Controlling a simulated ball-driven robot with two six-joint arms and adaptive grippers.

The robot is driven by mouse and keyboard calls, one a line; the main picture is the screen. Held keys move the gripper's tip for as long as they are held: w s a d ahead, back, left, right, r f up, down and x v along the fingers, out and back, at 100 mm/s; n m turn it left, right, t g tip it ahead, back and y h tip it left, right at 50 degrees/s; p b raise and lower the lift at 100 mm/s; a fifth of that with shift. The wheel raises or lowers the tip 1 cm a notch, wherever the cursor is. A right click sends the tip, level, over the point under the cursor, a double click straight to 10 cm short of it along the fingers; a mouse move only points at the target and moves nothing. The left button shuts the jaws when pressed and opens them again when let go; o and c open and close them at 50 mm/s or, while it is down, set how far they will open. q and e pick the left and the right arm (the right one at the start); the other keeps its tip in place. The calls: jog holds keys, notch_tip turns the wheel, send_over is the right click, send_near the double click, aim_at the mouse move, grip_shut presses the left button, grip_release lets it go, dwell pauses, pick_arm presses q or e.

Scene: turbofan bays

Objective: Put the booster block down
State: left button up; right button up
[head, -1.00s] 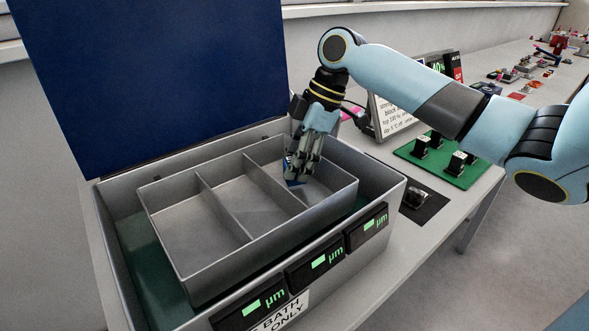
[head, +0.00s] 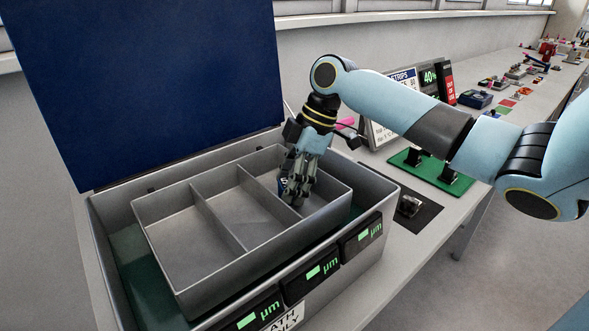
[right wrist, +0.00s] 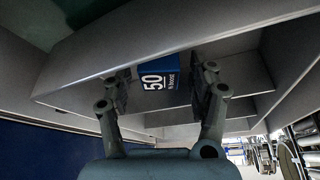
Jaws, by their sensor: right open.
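The blue booster block (right wrist: 158,78), with a white "50" and smaller lettering, is in the right compartment of the grey three-part tray (right wrist: 245,75). In the head view only a bit of the block (head: 282,186) shows behind the fingers. My right gripper (head: 297,200) reaches down into that compartment of the tray (head: 185,297). In the right wrist view my right gripper (right wrist: 163,92) is open, its fingers on either side of the block, with gaps visible. The block's contact with the compartment floor is hidden. My left gripper is not in view.
The tray sits inside a larger grey bath box (head: 110,215) with a raised blue lid (head: 150,90) and several µm displays on its front. A green board (head: 430,170) with black posts and a dark mat (head: 415,212) lie to the right. The other two compartments are empty.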

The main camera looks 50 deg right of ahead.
jog(key=b+v, duration=0.1)
jog(key=v, duration=1.1)
